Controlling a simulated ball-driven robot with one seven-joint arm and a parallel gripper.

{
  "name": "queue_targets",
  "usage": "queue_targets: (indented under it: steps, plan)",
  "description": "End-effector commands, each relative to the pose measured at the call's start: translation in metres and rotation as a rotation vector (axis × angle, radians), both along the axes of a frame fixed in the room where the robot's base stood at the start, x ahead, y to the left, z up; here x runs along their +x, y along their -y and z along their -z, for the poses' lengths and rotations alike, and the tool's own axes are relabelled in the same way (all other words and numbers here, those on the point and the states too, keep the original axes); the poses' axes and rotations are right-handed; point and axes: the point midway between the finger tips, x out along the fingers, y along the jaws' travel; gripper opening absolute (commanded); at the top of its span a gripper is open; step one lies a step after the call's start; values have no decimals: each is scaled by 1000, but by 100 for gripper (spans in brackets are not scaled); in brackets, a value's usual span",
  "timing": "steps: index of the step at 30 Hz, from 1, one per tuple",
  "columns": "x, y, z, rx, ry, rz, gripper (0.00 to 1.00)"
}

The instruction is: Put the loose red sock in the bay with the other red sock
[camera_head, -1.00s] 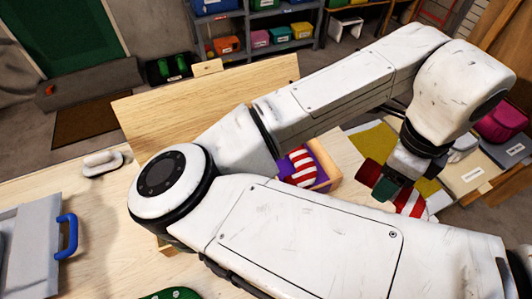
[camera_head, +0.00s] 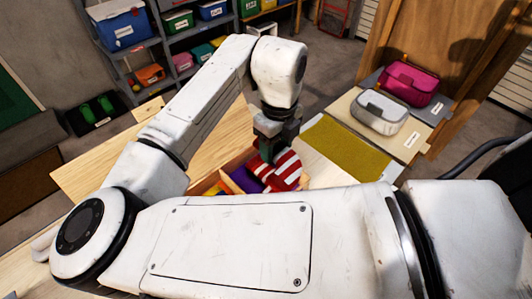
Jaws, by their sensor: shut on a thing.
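My gripper (camera_head: 272,152) points down over the wooden box (camera_head: 207,183) and is shut on a red-and-white striped sock (camera_head: 287,173). The held sock hangs at or just above the right part of the box. More red-and-white stripes show just left of the fingers, perhaps the other red sock. The two are hard to tell apart here. Purple (camera_head: 243,180) shows inside the box, left of the stripes. My arm hides the near side of the box, so whether the held sock touches anything in it cannot be told.
A mustard mat (camera_head: 345,146) lies right of the box. Beyond it are a grey-white pouch (camera_head: 380,112) and a magenta pouch (camera_head: 411,83) on labelled panels. Shelves with coloured bins (camera_head: 120,25) stand behind. The pale table strip between box and mat looks clear.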

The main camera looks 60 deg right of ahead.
Motion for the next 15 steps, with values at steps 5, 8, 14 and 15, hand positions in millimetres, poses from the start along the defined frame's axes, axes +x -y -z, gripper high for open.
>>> queue_targets:
  steps: [5,8,14,15]
  plan:
    - [20,5,23,1,-2,-4,27]
    - [25,6,30,-1,-1,-2,27]
    - [31,7,42,0,-1,-2,27]
    - [31,7,48,-1,-3,-2,27]
